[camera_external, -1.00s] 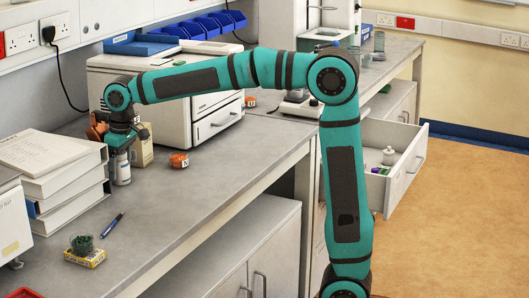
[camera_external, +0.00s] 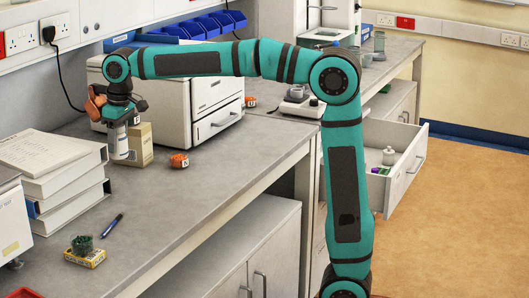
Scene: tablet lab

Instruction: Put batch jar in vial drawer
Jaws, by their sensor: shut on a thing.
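My gripper (camera_external: 122,119) is over the far left of the grey bench, pointing down. It is shut on the batch jar (camera_external: 118,143), a pale upright cylinder held a little above the bench top. The gripper hides the jar's upper part. The vial drawer (camera_external: 398,181) is pulled open under the far bench, right of my arm. It holds a white bottle (camera_external: 388,157) and small purple and green items.
A tan box (camera_external: 139,146) stands close behind the jar. A small orange jar (camera_external: 179,160) is to its right. White binders (camera_external: 60,180) lie to the left, and a white printer-like machine (camera_external: 200,98) stands behind. A pen (camera_external: 112,224) and a yellow box (camera_external: 85,257) lie nearer.

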